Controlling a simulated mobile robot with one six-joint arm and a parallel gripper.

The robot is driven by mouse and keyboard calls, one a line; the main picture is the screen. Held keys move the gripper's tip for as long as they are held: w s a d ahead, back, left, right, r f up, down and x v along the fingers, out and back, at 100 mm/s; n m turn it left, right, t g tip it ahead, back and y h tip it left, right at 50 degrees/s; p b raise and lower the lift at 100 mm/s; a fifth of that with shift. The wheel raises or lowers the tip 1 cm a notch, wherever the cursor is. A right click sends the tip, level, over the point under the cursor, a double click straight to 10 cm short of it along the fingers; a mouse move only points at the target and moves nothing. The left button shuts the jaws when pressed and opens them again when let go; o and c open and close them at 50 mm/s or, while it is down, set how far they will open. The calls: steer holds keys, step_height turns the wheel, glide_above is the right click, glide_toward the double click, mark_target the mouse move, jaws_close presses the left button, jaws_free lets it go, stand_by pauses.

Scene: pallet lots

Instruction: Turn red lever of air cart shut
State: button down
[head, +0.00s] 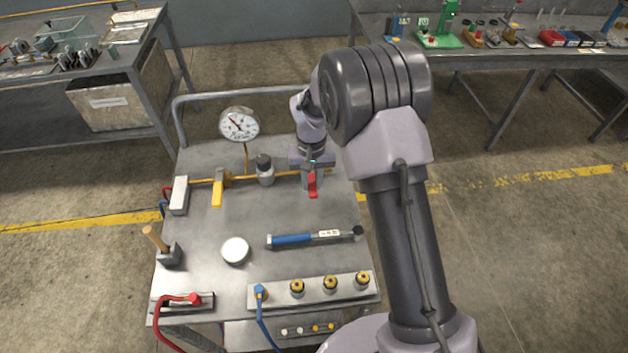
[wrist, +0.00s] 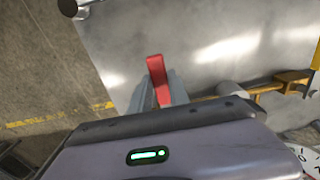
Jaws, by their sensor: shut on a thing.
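The red lever (head: 312,186) is at the right end of the brass pipe on the air cart (head: 200,265). In the head view it points toward the cart's front edge, across the pipe. My gripper (head: 312,174) reaches down from above and is shut on the red lever. In the wrist view the red lever (wrist: 158,78) stands out between the grey fingers of my gripper (wrist: 170,92). The valve body under the lever is hidden by my gripper.
A yellow lever (head: 217,192), a pressure gauge (head: 239,124) and a grey-capped fitting (head: 265,170) sit along the pipe to the left. A blue-handled tool (head: 300,238) and a white round lid (head: 236,250) lie on the cart top. Benches stand behind.

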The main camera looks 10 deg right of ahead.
mark_target(312, 185)
stand_by(0.3)
steer(key=c, duration=1.2)
jaws_free()
steer(key=shift+a, duration=0.15)
steer(key=shift+c, duration=0.2)
step_height(312, 185, up, 18)
steer(key=p, duration=0.5)
steer(key=shift+f, duration=0.25)
steer(key=shift+r, duration=0.1)
